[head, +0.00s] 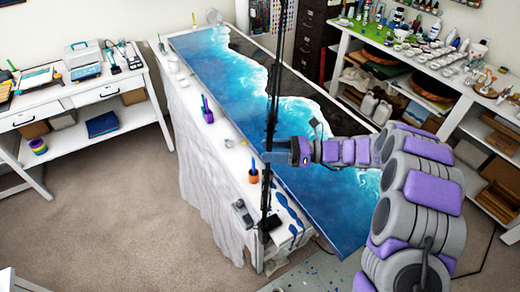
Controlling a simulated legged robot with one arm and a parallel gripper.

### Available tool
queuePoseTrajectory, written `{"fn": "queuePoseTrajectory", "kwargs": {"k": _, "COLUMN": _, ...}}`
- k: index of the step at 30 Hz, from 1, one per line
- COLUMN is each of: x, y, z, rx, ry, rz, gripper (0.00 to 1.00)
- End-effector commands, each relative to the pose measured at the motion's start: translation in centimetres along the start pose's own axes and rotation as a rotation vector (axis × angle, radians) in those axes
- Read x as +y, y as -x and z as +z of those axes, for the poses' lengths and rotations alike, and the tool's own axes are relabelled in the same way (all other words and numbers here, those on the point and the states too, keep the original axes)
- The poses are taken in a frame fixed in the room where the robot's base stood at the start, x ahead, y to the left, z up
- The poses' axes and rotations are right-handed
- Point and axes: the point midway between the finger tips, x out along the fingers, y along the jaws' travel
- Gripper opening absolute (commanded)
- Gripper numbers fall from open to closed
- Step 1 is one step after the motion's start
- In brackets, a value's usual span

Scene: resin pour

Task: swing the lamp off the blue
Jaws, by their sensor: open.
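The blue resin panel (230,90), with white wave edges and a dark strip, lies along the long cloth-draped table (180,105). A thin black upright (272,95), which looks like the lamp's stand, rises from the table's near left edge and leaves the top of the picture. No lamp head can be made out. In this view the upright crosses in front of the blue. My gripper (267,157) is open at the upright, about midway up its visible length. I cannot tell whether the jaws touch it. My arm comes from the right across the panel and hides part of it.
Cups and tools, including an orange pot (254,176) and a purple cup (208,115), line the table's left edge. A crowded shelf unit (440,85) stands right, a white desk (75,95) left. Carpet (110,215) is clear at front left.

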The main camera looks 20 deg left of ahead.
Motion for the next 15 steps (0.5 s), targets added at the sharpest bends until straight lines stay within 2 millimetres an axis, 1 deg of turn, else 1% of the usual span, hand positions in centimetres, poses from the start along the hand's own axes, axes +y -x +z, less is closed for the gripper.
{"fn": "queuePoseTrajectory", "kwargs": {"k": 1, "x": 0.1, "y": -0.7, "z": 0.0, "rx": 0.0, "ry": 0.0, "rz": 0.001, "gripper": 0.64}}
{"fn": "queuePoseTrajectory", "kwargs": {"k": 6, "x": 0.1, "y": -2.4, "z": 0.1, "rx": -0.001, "ry": 0.002, "rz": 0.0, "gripper": 0.64}}
{"fn": "queuePoseTrajectory", "kwargs": {"k": 12, "x": 0.0, "y": -3.5, "z": 0.0, "rx": 0.002, "ry": 0.001, "rz": -0.002, "gripper": 0.64}}
{"fn": "queuePoseTrajectory", "kwargs": {"k": 15, "x": -0.1, "y": -3.6, "z": 0.0, "rx": 0.002, "ry": 0.001, "rz": -0.002, "gripper": 0.64}}
